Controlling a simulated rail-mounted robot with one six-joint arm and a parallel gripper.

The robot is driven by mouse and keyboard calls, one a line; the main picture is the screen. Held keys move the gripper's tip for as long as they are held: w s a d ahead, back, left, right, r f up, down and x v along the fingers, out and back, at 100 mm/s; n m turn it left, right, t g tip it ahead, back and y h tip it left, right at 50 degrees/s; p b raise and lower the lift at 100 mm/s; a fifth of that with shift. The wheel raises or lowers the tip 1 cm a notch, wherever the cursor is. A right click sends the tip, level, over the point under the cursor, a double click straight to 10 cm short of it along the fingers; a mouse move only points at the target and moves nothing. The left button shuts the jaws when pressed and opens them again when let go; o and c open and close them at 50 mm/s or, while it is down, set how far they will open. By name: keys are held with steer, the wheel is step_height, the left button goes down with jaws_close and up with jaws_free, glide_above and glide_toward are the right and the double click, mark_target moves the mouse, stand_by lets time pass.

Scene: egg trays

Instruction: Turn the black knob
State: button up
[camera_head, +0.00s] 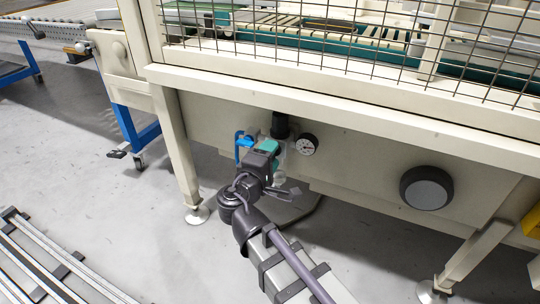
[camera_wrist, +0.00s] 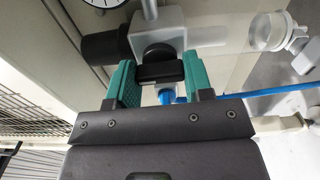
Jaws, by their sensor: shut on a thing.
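My gripper (camera_head: 266,148) is at the pneumatic unit under the machine's front panel. In the wrist view, its two teal fingers (camera_wrist: 159,72) are closed on either side of a small black knob (camera_wrist: 158,73) on the front of a grey valve body (camera_wrist: 171,42). The knob is hidden behind my gripper in the head view. A larger black cylinder (camera_wrist: 101,47) sticks out of the same unit, outside my fingers; it also shows above my gripper in the head view (camera_head: 281,125).
A pressure gauge (camera_head: 307,144) is right beside the unit. A clear bowl (camera_wrist: 266,31) sits at its other end. A blue part (camera_head: 243,141) is to the left. A big dark round knob (camera_head: 426,188) is farther right on the panel. Wire mesh (camera_head: 350,50) stands above.

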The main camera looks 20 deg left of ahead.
steer(key=shift+n, duration=0.5)
steer(key=o, duration=0.9)
steer(key=s, duration=0.3)
steer(key=s+a, duration=0.1)
steer(key=s, duration=0.3)
steer(key=s+a, duration=0.1)
steer(key=s, duration=0.2)
steer(key=shift+s, duration=0.35)
